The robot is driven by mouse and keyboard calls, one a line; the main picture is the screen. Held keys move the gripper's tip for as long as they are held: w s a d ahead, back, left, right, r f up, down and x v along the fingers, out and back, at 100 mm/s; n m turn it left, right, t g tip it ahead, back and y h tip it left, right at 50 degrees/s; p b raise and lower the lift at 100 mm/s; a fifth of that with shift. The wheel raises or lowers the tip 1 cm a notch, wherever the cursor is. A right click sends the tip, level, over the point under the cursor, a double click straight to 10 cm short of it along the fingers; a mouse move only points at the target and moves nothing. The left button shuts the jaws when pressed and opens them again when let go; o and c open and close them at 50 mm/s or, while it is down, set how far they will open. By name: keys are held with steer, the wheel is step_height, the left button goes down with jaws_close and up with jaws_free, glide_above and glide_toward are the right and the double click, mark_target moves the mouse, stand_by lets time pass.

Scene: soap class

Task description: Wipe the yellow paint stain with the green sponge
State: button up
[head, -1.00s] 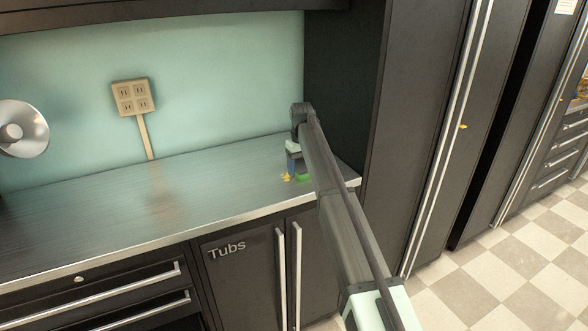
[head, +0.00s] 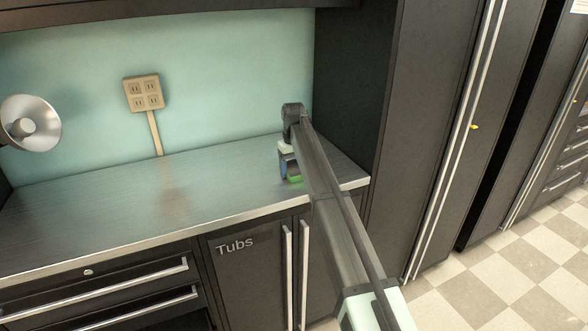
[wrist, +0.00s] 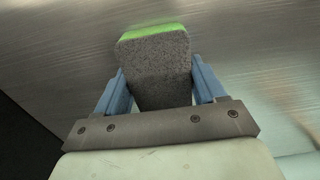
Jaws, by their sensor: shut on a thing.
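My gripper (head: 289,166) is at the right end of the metal counter (head: 225,175), low over its surface. Its blue fingers are shut on the sides of the sponge (wrist: 158,68), which also shows as a green patch in the head view (head: 296,179). In the wrist view the sponge is a grey block with a bright green far edge, between my gripper's fingers (wrist: 157,85). I cannot tell whether it touches the counter. No yellow stain shows on the counter; the spot around the sponge is partly hidden by my gripper and arm.
A tall dark cabinet (head: 352,110) borders the counter on the right. A small yellow mark (head: 474,127) is by a tall door handle. A wall outlet (head: 143,93) and a round metal lamp (head: 30,122) are at the left. The counter's left and middle are clear.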

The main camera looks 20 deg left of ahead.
steer(key=shift+w+d, duration=2.2)
steer(key=shift+s+a, duration=2.4)
steer(key=shift+s, duration=0.1)
steer(key=r, duration=0.2)
steer(key=shift+s+a+r, duration=0.1)
steer(key=shift+a+r, duration=0.15)
steer(key=shift+r, duration=2.85)
